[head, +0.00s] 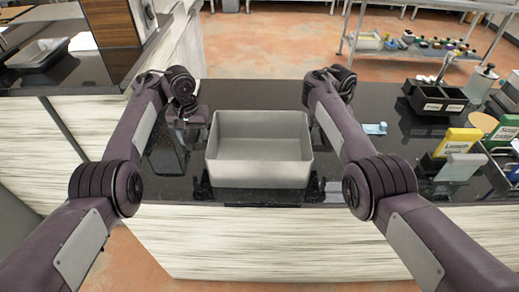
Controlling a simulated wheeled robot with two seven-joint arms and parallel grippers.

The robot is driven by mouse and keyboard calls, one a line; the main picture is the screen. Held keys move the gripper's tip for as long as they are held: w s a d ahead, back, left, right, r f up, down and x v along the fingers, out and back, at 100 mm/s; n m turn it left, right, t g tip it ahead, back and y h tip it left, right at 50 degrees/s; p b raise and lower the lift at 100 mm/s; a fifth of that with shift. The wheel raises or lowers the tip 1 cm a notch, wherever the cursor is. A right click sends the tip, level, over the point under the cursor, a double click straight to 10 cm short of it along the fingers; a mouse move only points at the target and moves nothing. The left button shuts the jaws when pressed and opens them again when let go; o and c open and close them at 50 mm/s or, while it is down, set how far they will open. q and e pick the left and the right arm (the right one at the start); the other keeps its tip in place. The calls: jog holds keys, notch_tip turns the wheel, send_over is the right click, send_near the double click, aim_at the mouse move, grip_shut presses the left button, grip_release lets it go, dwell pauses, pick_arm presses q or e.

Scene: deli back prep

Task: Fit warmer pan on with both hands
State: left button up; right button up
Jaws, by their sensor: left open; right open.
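A light grey, empty rectangular pan (258,178) sits upright on the dark glossy counter (240,92), its open top facing up. My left gripper (193,120) is open at the pan's left side, near its rear left corner; I cannot tell whether it touches the wall. My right gripper (316,120) is open at the right side, mostly hidden behind my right forearm. Small dark parts show low beside both front corners of the pan. The pan hides what is under it, so I cannot tell whether a warmer is there.
On the right stand a black divided bin (436,101), a yellow-topped holder (458,141) and a pump bottle (481,82). A small light blue item (375,128) lies right of my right forearm. A grey tray (38,55) sits on the left counter.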

pick_arm(q)
jog(key=shift+f, duration=0.45)
pick_arm(e)
jog(key=shift+f, duration=0.45)
pick_arm(q)
jog(key=shift+c, duration=0.2)
pick_arm(e)
jog(key=shift+c, duration=0.2)
pick_arm(q)
grip_shut()
pick_arm(e)
grip_shut()
pick_arm(q)
jog(key=shift+r, duration=0.1)
pick_arm(e)
jog(key=shift+r, duration=0.1)
